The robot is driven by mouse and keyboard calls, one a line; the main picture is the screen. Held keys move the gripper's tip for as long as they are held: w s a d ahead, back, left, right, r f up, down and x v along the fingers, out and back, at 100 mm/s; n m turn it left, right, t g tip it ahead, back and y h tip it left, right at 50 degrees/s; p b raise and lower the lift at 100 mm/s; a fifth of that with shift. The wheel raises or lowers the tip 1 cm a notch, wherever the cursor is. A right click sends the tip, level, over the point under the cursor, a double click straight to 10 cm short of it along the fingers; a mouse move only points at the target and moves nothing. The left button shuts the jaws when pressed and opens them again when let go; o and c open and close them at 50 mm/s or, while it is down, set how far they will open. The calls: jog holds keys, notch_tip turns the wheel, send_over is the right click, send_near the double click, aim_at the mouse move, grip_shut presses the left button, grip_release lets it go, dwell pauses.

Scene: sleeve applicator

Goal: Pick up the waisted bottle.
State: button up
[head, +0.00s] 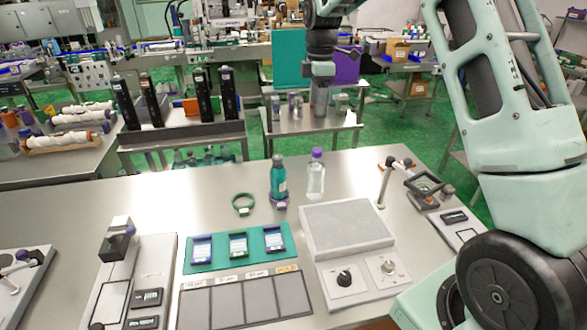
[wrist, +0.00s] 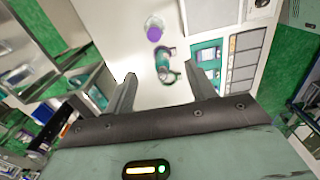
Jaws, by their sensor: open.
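A teal bottle (head: 279,178) with a dark teal cap stands upright on the near table, a purple ring (head: 279,203) close at its foot. A clear bottle (head: 316,178) with a purple cap stands just to its right. I cannot tell for sure from their outlines which one is waisted. My gripper (head: 318,110) hangs beyond and above them in the head view, fingers down. In the wrist view my gripper (wrist: 160,74) is open and empty. The teal bottle (wrist: 164,64) shows between and beyond its fingertips, and the purple cap (wrist: 154,33) lies farther up.
A green ring (head: 243,204) lies left of the bottles. In front are a teal mat (head: 187,267) with several framed cards, a grey compartment tray (head: 247,300) and a white device with knobs (head: 347,230). The table's left back is clear.

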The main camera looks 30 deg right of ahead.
jog(key=w+d, duration=0.1)
jog(key=d, duration=0.1)
jog(key=p, duration=0.5)
send_over(317, 150)
jog(key=f, duration=1.1)
jog(key=shift+w+d+f, duration=0.3)
jog(key=shift+w+f, duration=0.05)
jog(key=shift+w, duration=0.05)
jog(key=f+p, duration=0.2)
jog(key=f, duration=0.1)
jog(key=f+p, duration=0.1)
jog(key=f, duration=0.1)
jog(key=shift+s+a, duration=0.2)
jog(key=shift+s, duration=0.15)
jog(key=shift+f, duration=0.3)
grip_shut()
